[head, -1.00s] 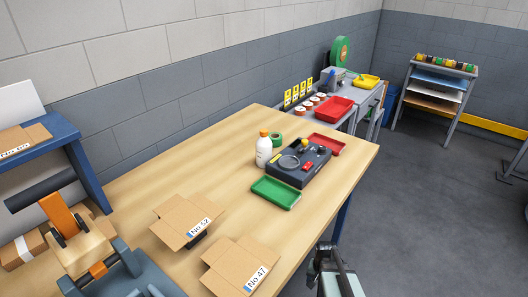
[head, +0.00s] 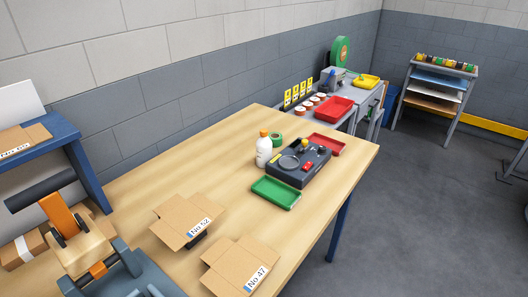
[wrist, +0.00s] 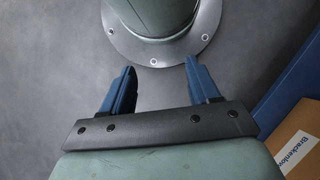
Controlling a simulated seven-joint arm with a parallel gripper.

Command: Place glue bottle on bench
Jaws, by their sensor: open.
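The glue bottle (head: 263,151), white with an orange cap, stands upright on the wooden bench (head: 228,195), beside a green tape roll and a dark device. My gripper (wrist: 160,85) shows only in the wrist view. Its two blue fingers are apart with nothing between them. Behind them are grey floor and a round bolted base plate of my own body. The gripper is out of the head view, away from the bottle.
A dark device (head: 300,162), green tray (head: 276,192), red tray (head: 326,144) and green tape roll (head: 276,138) crowd the bottle. Open cartons (head: 188,219) lie on the near bench. The bench middle left of the bottle is clear. A labelled carton (wrist: 300,142) shows in the wrist view.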

